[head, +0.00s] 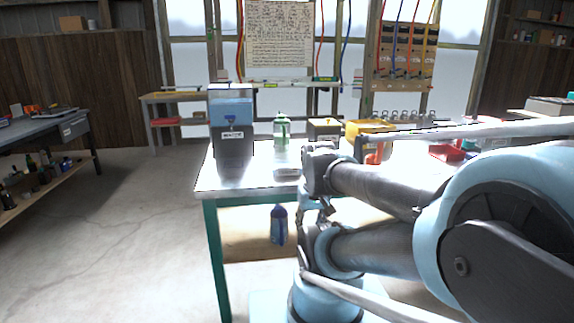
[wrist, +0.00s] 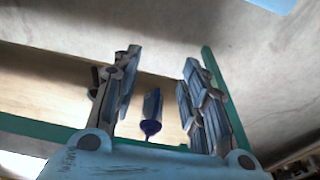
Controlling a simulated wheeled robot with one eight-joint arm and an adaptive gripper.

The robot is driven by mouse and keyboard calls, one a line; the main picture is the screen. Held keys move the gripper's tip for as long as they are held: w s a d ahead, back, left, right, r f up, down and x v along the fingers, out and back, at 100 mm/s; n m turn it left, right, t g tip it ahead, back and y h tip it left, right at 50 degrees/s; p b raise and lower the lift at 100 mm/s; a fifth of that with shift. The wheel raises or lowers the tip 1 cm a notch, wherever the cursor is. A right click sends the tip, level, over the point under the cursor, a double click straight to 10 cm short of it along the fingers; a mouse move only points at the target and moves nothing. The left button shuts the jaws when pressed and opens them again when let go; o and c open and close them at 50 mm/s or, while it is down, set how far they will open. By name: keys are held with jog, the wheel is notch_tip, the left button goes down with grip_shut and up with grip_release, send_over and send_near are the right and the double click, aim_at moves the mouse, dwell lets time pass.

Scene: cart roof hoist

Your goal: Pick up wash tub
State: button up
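I cannot make out for certain which object is the wash tub. Candidates on the white worktable (head: 222,184) are a grey labelled bin with a blue upper part (head: 232,122) at its left end and a yellow container (head: 366,129) partly behind my arm. My gripper (wrist: 160,60) shows in the wrist view with its two fingers wide apart and nothing held between them. In the head view my arm covers the right part of the table, and I cannot make out the fingers there.
A blue bottle (head: 279,225) sits below the tabletop; it appears beyond my fingers in the wrist view (wrist: 151,115). A green bottle (head: 282,132) and a small pale flat item (head: 287,173) are on the table. A dark bench (head: 45,130) stands left. The floor between is clear.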

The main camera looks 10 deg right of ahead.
jog(key=shift+o, duration=0.8)
jog(key=o, duration=1.3)
jog(key=r, duration=0.1)
jog(key=r+n, duration=0.1)
jog(key=r, duration=0.1)
jog(key=shift+w+a, duration=0.1)
jog(key=shift+w, duration=0.25)
notch_tip(320, 180, up, 18)
jog(key=n+g+y, duration=0.2)
jog(key=n+y, duration=0.1)
jog(key=n, duration=0.8)
send_over(287, 158)
jog(key=s+d, duration=0.4)
jog(key=s, duration=0.3)
jog(key=w+d+r+n+y, duration=0.25)
jog(key=w+n, duration=0.25)
jog(key=w, duration=0.6)
jog(key=shift+h, duration=0.55)
jog(key=x, duration=1.1)
jog(key=shift+w+d+f, duration=0.15)
jog(key=shift+d+f, duration=0.05)
jog(key=shift+f, duration=0.15)
jog(key=x, duration=0.3)
jog(key=shift+w+a+f, duration=0.25)
jog(key=shift+w+f, duration=0.05)
jog(key=shift+f, duration=0.05)
jog(key=shift+a+f, duration=0.25)
jog(key=shift+f, duration=0.35)
